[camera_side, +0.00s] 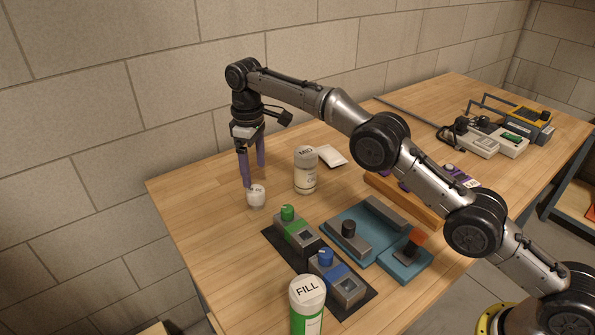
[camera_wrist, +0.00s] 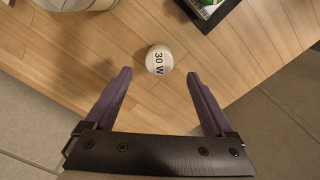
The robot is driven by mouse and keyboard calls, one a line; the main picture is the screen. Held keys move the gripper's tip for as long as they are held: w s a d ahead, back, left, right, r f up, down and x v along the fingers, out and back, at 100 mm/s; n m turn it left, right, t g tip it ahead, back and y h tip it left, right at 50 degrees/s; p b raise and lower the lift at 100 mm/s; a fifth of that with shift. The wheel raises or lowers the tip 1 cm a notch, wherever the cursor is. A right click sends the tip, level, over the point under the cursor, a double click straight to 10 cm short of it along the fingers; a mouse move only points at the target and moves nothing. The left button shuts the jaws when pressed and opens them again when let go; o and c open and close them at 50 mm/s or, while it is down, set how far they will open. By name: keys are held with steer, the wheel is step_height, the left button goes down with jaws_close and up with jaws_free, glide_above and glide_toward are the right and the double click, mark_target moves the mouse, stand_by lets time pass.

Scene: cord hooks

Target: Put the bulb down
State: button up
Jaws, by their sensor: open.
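The bulb is a small, rounded whitish thing (camera_side: 256,198) standing on the wooden table in the side view. In the wrist view the bulb (camera_wrist: 158,60) shows its top with "30 W" printed on it. My gripper (camera_side: 254,176) points down close to the table, with its purple fingers apart and empty. In the wrist view my gripper (camera_wrist: 158,76) is open, and the bulb lies centred in line with the gap, at or just beyond the fingertips. No finger appears to touch it.
A white canister (camera_side: 305,176) stands right of the bulb. A green-knobbed block (camera_side: 298,240) and a blue-knobbed block (camera_side: 343,284) sit on a dark mat (camera_side: 274,246). A teal fixture (camera_side: 340,222) and a FILL canister (camera_side: 308,293) are nearby. Bare table lies left.

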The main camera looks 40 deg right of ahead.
steer(key=s+d+r+m+t, duration=0.1)
steer(key=s+d+r+m, duration=0.1)
steer(key=s+d+r, duration=0.6)
steer(key=s+d+r+m+t, duration=0.2)
steer(key=s+d+r, duration=0.2)
steer(key=s+r, duration=0.6)
steer(key=s+d+f+m, duration=0.1)
steer(key=s+d+f, duration=0.1)
steer(key=s, duration=0.6)
steer(key=s+d+f+m+t, duration=0.1)
steer(key=s+d+f, duration=0.1)
steer(key=s, duration=0.7)
steer(key=s+d+f+m+t, duration=0.1)
steer(key=s+d+f, duration=0.1)
steer(key=s, duration=0.7)
steer(key=shift+f, duration=0.8)
